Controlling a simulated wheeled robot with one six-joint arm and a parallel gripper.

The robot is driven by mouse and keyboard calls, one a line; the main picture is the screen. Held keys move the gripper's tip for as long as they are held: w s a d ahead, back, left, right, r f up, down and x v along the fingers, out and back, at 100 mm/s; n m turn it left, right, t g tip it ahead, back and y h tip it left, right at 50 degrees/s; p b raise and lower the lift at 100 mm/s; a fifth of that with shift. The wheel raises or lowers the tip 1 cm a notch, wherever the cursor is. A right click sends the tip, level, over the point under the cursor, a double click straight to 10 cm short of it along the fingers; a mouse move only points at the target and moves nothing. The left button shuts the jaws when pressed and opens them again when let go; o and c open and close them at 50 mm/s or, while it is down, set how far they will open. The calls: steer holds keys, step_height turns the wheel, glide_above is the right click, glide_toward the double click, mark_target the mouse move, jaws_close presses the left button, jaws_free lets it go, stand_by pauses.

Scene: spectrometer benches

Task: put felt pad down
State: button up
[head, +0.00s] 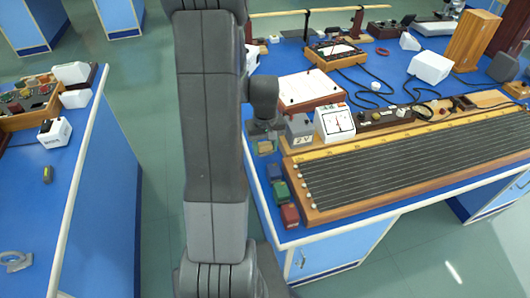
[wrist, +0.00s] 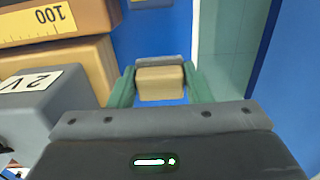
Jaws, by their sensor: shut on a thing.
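The felt pad (wrist: 160,83) is a small tan block with a grey strip along its far side in the wrist view. My gripper (wrist: 160,88) is shut on it, with one green finger on each side. In the head view my gripper (head: 265,147) is by the left edge of the right bench, left of the grey 2V box (head: 300,130). The pad is small and partly hidden there. Blue bench top shows around the pad in the wrist view; I cannot tell whether the pad touches it.
Blue (head: 275,172), green (head: 281,191) and red (head: 290,215) blocks line the bench's left edge beside the long wooden wire board (head: 400,160). A white dial meter (head: 335,122) stands behind. An aisle of floor separates the left bench (head: 40,215).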

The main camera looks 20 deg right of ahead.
mark_target(265, 153)
step_height(265, 153, down, 3)
steer(key=shift+f, duration=0.1)
steer(key=shift+f, duration=0.1)
